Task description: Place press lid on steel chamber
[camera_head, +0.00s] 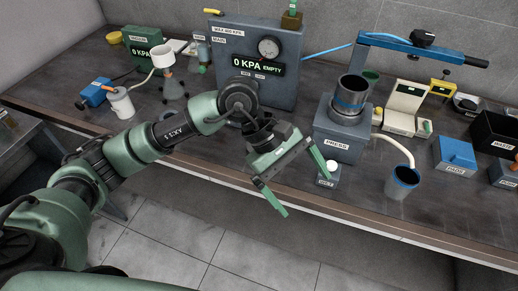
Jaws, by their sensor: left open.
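The steel chamber (352,93) is an upright metal cylinder with a blue band. It stands on the grey-blue press block (341,142), and its top looks open, with no lid on it. I cannot single out the press lid for certain. A blue bar (395,46) with a black knob (424,37) reaches right from behind the chamber. My left gripper (307,197) is open and empty, its green fingers spread over the front table edge, left of and in front of the press. A small white-topped bottle (328,173) is close to its right finger. My right gripper is out of view.
A gauge box (254,52) reading 0 KPA stands at the back. A blue-rimmed cup (402,182) with a hose stands right of the press. Blue pads box (454,156) and dark waste bin (496,135) are farther right. The floor in front is clear.

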